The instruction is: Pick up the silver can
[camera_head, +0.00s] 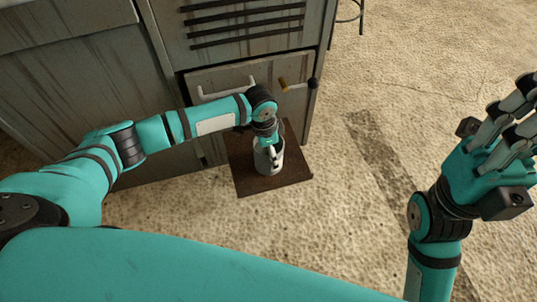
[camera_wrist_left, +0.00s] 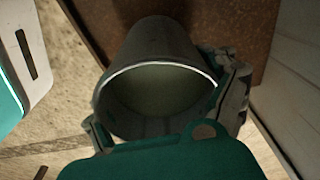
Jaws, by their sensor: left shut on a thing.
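The silver can (camera_head: 263,163) is over the dark brown mat (camera_head: 247,184) in the head view. In the left wrist view the can (camera_wrist_left: 152,50) shows its open rim and hollow inside, and it is tilted in that picture. My left gripper (camera_head: 270,155) is shut on the can; its fingers (camera_wrist_left: 170,130) lie on both sides of the rim. I cannot tell whether the can touches the mat. My right gripper (camera_head: 513,125) is at the right edge of the head view, far from the can, with its fingers apart and nothing between them.
A worn grey cabinet (camera_head: 225,55) with slotted vents and a handle (camera_head: 226,92) stands directly behind the mat. Bare rough floor (camera_head: 350,90) is clear to the right. A thin-legged stand (camera_head: 358,15) shows at the top.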

